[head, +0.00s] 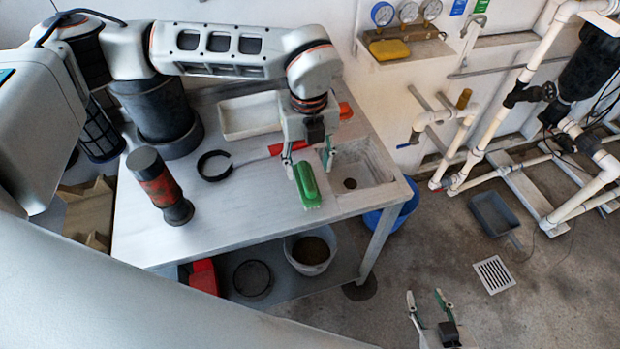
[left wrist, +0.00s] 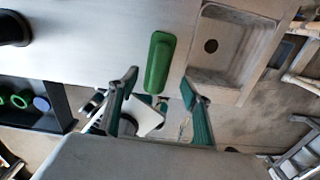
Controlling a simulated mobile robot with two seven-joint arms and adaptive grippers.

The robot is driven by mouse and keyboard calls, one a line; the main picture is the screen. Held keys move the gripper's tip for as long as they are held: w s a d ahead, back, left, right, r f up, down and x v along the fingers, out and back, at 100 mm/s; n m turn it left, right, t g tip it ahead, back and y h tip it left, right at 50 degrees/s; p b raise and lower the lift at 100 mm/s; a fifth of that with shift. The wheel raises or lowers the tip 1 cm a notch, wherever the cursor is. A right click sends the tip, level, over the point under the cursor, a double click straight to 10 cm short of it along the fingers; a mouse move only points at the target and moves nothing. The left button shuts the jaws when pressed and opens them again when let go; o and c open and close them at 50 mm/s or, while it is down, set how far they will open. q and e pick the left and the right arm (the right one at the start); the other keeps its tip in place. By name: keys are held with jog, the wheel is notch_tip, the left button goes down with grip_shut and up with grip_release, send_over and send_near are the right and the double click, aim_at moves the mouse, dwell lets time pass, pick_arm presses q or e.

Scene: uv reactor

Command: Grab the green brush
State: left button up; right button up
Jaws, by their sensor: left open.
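The green brush (head: 307,187) lies on the light table, close to the left side of the sink. In the left wrist view the green brush (left wrist: 159,62) lies lengthwise just beyond the gap between the fingertips. My left gripper (head: 309,160) is open and points down by the brush and the sink edge, with nothing seen held. Its two fingers also show apart in the left wrist view (left wrist: 161,84). My right gripper (head: 425,296) is at the bottom of the head view, away from the table, its fingers apart and empty.
The sink (head: 372,164) is right of the brush. A black ring (head: 215,166), a red-handled tool (head: 276,149), a white tray (head: 249,115) and a dark red cylinder (head: 160,186) are on the table. A bucket (head: 310,254) stands below.

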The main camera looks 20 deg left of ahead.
aim_at(307, 175)
pick_arm(q)
jog(key=f, duration=0.6)
jog(key=shift+a, duration=0.25)
jog(key=shift+r, duration=0.1)
jog(key=c, duration=1.2)
